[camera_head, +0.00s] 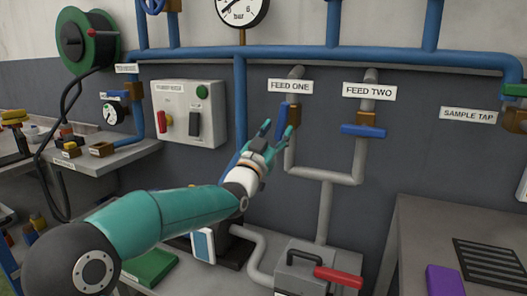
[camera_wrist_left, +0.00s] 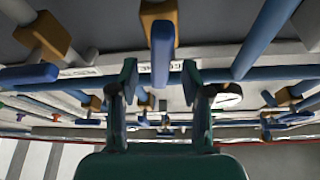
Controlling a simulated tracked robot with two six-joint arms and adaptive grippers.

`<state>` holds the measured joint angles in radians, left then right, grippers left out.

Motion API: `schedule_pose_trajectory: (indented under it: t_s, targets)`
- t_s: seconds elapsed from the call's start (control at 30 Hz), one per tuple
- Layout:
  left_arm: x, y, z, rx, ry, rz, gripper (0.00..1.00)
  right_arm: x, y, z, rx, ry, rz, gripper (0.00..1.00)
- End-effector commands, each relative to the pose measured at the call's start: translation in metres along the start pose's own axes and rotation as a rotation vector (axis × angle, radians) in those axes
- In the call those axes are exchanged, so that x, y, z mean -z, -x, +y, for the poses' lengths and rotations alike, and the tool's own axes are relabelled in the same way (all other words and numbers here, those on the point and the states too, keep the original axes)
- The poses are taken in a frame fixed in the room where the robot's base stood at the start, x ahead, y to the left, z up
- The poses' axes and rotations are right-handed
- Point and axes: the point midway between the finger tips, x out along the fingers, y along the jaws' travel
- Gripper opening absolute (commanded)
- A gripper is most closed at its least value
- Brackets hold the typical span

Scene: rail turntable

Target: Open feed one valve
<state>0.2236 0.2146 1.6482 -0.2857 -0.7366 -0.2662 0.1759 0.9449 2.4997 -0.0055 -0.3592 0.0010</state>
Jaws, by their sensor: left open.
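The feed one valve has a brass body (camera_head: 295,114) on a grey pipe under the FEED ONE sign (camera_head: 290,87). In the left wrist view the brass body (camera_wrist_left: 159,22) is at the top, and the blue lever (camera_wrist_left: 162,52) points between my fingers. My left gripper (camera_head: 277,131) is open at the lever, with a finger to either side; its fingertips also show in the wrist view (camera_wrist_left: 160,78). Contact cannot be told. My right gripper is not in view.
The feed two valve's blue lever (camera_head: 363,130) lies crosswise, to the right. A switch box (camera_head: 188,113) is on the wall to the left. A long blue pipe (camera_head: 400,57) runs above.

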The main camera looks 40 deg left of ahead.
Motion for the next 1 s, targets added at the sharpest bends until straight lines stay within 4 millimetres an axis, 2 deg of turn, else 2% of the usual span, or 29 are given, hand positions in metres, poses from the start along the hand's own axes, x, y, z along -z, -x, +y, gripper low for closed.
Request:
schedule_pose_trajectory:
  t_s: [0.2,0.4,0.6,1.0]
  targets:
    - [-0.001,0.042,0.0,0.0,0.0,-0.003,0.48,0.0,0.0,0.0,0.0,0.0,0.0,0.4]
    - [-0.002,0.071,0.0,0.0,0.0,-0.003,0.48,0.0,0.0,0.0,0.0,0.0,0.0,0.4]
    - [-0.002,0.081,0.001,-0.001,0.001,-0.003,0.48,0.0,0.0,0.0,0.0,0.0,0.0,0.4]
    - [-0.002,0.081,0.001,-0.001,0.001,-0.003,0.48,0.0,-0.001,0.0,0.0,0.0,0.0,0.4]
